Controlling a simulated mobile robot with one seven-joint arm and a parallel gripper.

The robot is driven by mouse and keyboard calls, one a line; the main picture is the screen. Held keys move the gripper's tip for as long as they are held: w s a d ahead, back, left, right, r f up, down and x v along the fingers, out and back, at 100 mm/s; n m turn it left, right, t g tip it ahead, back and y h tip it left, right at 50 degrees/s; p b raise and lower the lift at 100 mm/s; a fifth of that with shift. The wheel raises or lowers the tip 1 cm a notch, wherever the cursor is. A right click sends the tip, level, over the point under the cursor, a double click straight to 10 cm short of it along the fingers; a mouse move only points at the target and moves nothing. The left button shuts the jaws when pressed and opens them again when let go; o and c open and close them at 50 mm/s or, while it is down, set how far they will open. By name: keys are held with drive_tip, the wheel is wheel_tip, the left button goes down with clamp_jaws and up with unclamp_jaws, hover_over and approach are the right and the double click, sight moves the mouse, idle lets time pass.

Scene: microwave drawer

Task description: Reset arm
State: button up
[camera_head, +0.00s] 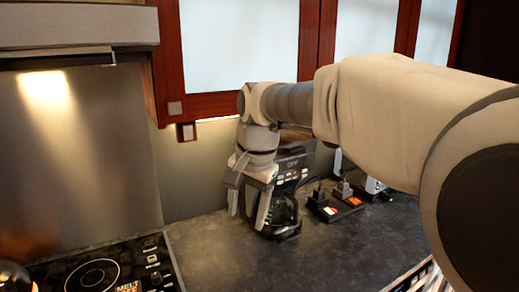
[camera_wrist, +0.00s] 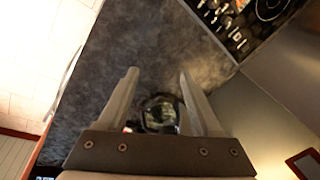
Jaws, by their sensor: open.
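My gripper (camera_head: 249,205) hangs from my arm over the dark countertop, with its fingers pointing down and apart. In the head view it overlaps the front left of a black coffee maker (camera_head: 293,172). In the wrist view my gripper (camera_wrist: 160,75) has two grey fingers spread wide with nothing held between them. The glass carafe (camera_wrist: 160,113) shows between and beyond the fingers. Whether a finger touches the coffee maker I cannot tell. My arm hides part of the counter and wall at the right.
A black stove (camera_head: 100,270) is at the lower left, under a steel back panel (camera_head: 75,150) and a hood (camera_head: 75,28). Red-framed cabinets (camera_head: 240,45) hang above. A black tray with small dark items (camera_head: 335,205) stands right of the coffee maker. The front counter (camera_head: 290,265) is clear.

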drive_tip(key=s+d+f+n+t, duration=0.1)
drive_tip(key=s+d+f+n, duration=0.1)
drive_tip(key=s+d, duration=0.6)
drive_tip(key=s+d+f+n+t+h, duration=0.1)
drive_tip(key=s+d+f+n+t, duration=0.1)
drive_tip(key=s+d, duration=0.6)
drive_tip(key=s+f+n, duration=0.1)
drive_tip(key=s, duration=0.2)
drive_tip(key=shift+s+d+n+h, duration=0.3)
drive_tip(key=shift+c, duration=1.3)
drive_tip(key=shift+a, duration=0.1)
